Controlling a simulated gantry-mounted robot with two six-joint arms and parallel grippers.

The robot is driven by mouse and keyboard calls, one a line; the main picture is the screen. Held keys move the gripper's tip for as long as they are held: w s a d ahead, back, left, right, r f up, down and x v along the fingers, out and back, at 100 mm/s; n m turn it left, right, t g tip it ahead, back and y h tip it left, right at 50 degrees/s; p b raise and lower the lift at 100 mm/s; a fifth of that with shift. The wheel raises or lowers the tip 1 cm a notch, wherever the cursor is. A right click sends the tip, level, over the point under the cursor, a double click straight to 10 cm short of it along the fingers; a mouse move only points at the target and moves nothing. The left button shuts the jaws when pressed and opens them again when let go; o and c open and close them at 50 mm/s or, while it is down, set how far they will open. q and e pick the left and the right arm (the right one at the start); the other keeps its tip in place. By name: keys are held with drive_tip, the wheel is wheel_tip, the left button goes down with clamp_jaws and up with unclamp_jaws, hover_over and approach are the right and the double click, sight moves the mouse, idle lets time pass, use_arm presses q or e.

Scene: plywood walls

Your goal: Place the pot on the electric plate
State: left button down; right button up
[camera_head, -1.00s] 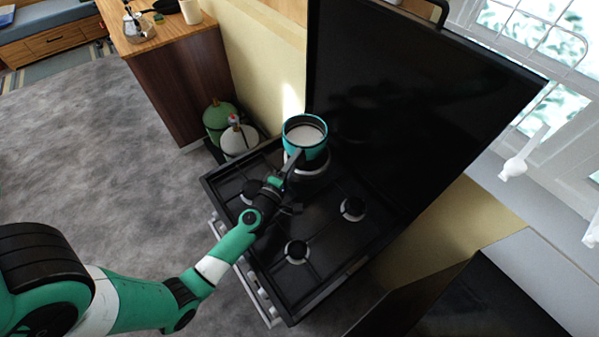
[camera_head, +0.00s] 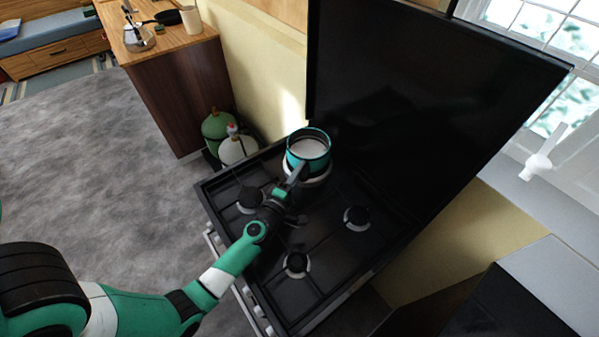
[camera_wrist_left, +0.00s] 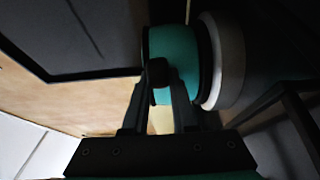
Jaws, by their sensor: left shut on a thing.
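The teal pot (camera_head: 308,152) with a dark rim and a pale inside is at the back left of the stove. It also shows in the left wrist view (camera_wrist_left: 178,62). The electric plate, a white round body (camera_head: 320,182), is directly under the pot and partly hidden by it. In the left wrist view the plate (camera_wrist_left: 226,62) lies close against the pot's dark bottom edge; whether they touch fully is hard to tell. My left gripper (camera_head: 293,180) is shut on the pot's handle, on the near side of the pot. My right gripper is not in view.
The black stove (camera_head: 320,235) has several burners and a tall raised dark lid (camera_head: 420,100) behind. Gas bottles (camera_head: 217,125) stand to its left. A wooden counter (camera_head: 165,45) holds a pan and a mug. Grey floor is open at left.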

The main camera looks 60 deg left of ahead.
use_arm(q)
drive_tip(key=c, duration=0.7)
unclamp_jaws()
drive_tip(key=shift+r, duration=0.15)
drive_tip(key=v, duration=1.2)
drive_tip(key=shift+p, duration=0.3)
drive_tip(key=shift+w+r, duration=0.1)
